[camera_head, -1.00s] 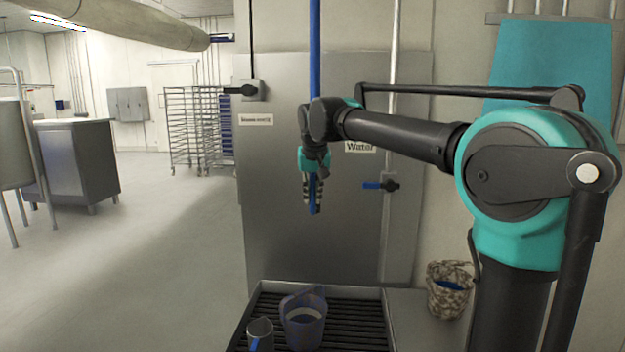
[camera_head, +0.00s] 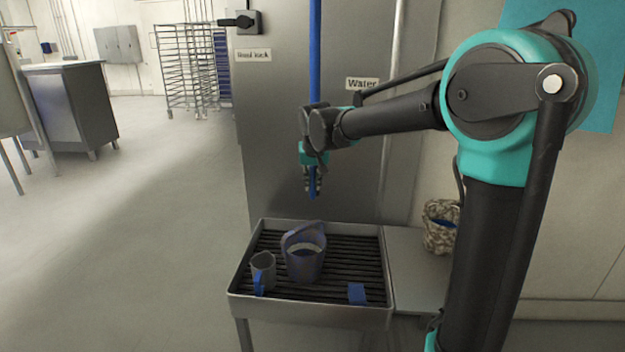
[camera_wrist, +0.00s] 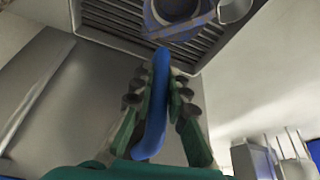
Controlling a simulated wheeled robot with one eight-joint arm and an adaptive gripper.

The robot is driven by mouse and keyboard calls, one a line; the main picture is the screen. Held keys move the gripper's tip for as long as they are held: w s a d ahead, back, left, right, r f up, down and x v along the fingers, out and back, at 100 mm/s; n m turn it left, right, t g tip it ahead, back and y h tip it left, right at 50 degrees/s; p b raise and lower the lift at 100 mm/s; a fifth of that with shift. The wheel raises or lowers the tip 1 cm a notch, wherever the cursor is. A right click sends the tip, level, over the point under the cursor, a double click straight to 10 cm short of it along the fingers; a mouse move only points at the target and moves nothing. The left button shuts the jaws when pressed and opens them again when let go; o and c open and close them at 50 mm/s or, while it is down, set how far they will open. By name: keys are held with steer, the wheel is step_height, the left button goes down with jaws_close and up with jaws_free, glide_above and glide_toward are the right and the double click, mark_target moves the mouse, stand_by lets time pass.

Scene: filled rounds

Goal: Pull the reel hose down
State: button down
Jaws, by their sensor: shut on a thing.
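The reel hose (camera_head: 315,55) is a blue tube that hangs straight down from above the picture, in front of the grey metal panel. My gripper (camera_head: 313,187) is shut on the hose near its lower end, and a short blue tip shows just below the fingers. In the wrist view the blue hose end (camera_wrist: 155,95) runs between my two fingers (camera_wrist: 159,90) and points toward the grate. The hose's upper end is out of view. The wrist hides part of the hose in the head view.
Below stands a slatted metal drain table (camera_head: 310,312) with a bluish bucket (camera_head: 305,264), a grey jug (camera_head: 262,268) and a blue block (camera_head: 356,293) on it. A patterned basket (camera_head: 438,238) sits to the right. Open floor (camera_head: 165,240) lies to the left.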

steer(key=c, duration=1.5)
jaws_free()
steer(key=shift+r, duration=0.15)
steer(key=v, duration=1.1)
steer(key=shift+s+r, duration=0.1)
steer(key=shift+r, duration=0.25)
